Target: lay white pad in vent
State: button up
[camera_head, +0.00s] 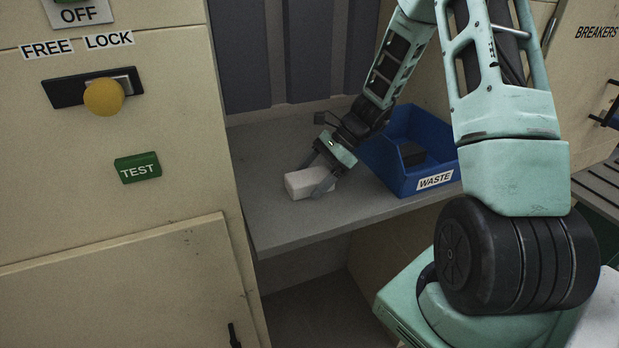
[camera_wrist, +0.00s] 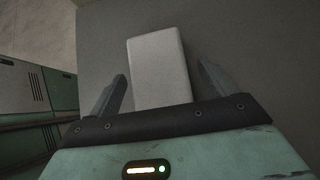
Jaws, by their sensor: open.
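The white pad (camera_head: 302,184) is a pale block lying on the grey shelf (camera_head: 285,235), left of the blue waste bin. My gripper (camera_head: 322,180) is down at the pad from above and to the right. In the wrist view the pad (camera_wrist: 160,72) lies between the two fingers of my gripper (camera_wrist: 162,90). The fingers are spread, with a gap to the pad on both sides. I cannot make out a vent in either view.
A beige cabinet (camera_head: 110,225) with a yellow knob (camera_head: 104,97) and a green TEST button (camera_head: 138,167) stands at the left. The shelf front is clear.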

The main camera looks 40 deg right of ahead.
jog(key=c, duration=1.1)
jog(key=shift+c, duration=0.2)
jog(key=shift+r, duration=0.15)
